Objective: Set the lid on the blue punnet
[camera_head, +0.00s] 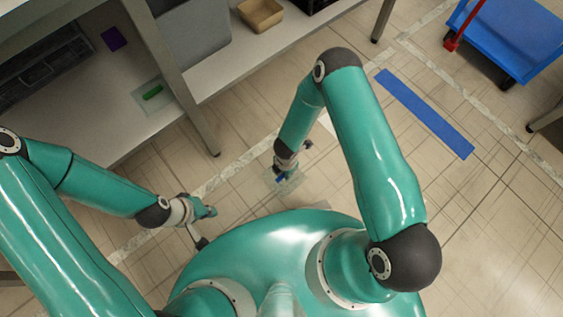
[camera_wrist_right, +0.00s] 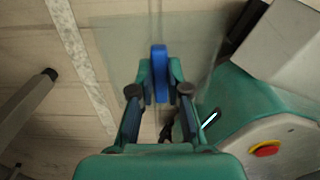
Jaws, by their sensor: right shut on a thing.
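My right gripper (camera_head: 283,172) is shut on the blue handle of a clear flat lid (camera_head: 291,184). In the right wrist view the blue handle (camera_wrist_right: 159,72) stands between the fingertips, with the clear lid sheet (camera_wrist_right: 115,50) spreading beyond it. The lid is held over the floor in front of my base, away from the table. My left gripper (camera_head: 208,211) is empty, low in front of the table; its finger gap is unclear. No blue punnet can be made out. Another clear lid with a green handle (camera_head: 152,92) lies on the table.
The table (camera_head: 105,125) carries a grey bin (camera_head: 190,40), a tan box (camera_head: 261,14), a purple square (camera_head: 114,38) and a dark crate (camera_head: 45,70). A post (camera_head: 165,60) stands at its edge. A blue cart (camera_head: 515,40) is at upper right.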

